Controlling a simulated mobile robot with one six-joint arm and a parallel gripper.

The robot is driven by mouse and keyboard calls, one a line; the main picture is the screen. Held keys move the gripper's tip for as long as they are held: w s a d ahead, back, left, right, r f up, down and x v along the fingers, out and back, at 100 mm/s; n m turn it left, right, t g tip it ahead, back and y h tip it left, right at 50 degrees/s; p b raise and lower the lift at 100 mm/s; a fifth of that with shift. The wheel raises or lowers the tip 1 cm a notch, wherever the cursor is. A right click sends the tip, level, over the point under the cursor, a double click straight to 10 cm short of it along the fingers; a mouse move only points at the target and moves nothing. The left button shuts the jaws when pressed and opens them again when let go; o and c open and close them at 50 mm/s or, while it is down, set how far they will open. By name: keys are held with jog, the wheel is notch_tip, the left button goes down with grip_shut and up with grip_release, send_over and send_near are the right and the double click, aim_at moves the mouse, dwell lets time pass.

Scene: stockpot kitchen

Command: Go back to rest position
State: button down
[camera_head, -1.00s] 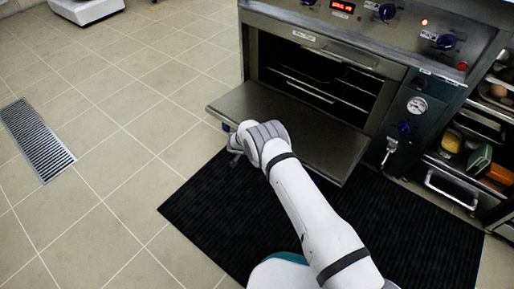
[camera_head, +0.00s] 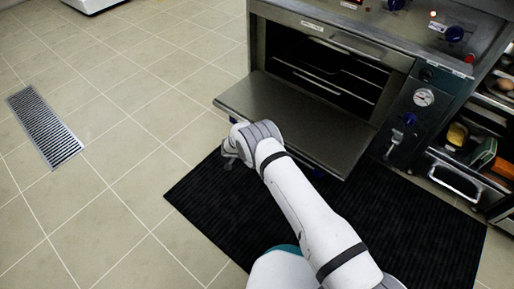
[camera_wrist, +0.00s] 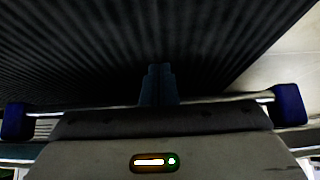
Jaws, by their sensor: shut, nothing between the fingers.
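My gripper (camera_head: 229,160) is at the front edge of the open oven door, low over the black mat. In the wrist view its dark fingers (camera_wrist: 158,85) are together with nothing between them, pointing toward the mat. The oven door (camera_head: 285,120) is folded down flat and its cavity (camera_head: 325,70) with wire racks is exposed. A bar with blue end pieces (camera_wrist: 288,103), likely the door handle, crosses the wrist view near the gripper body. I cannot tell whether the gripper touches it.
The black ribbed mat (camera_head: 400,235) covers the floor before the oven. A shelf unit with a yellow item (camera_head: 457,133) stands on the right. The tiled floor (camera_head: 130,150) on the left is clear, with a flush drain grate (camera_head: 45,125).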

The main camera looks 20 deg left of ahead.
jog(key=shift+s+a+f, duration=0.2)
jog(key=shift+s, duration=0.4)
jog(key=shift+s+a+f, duration=0.2)
jog(key=shift+s, duration=0.35)
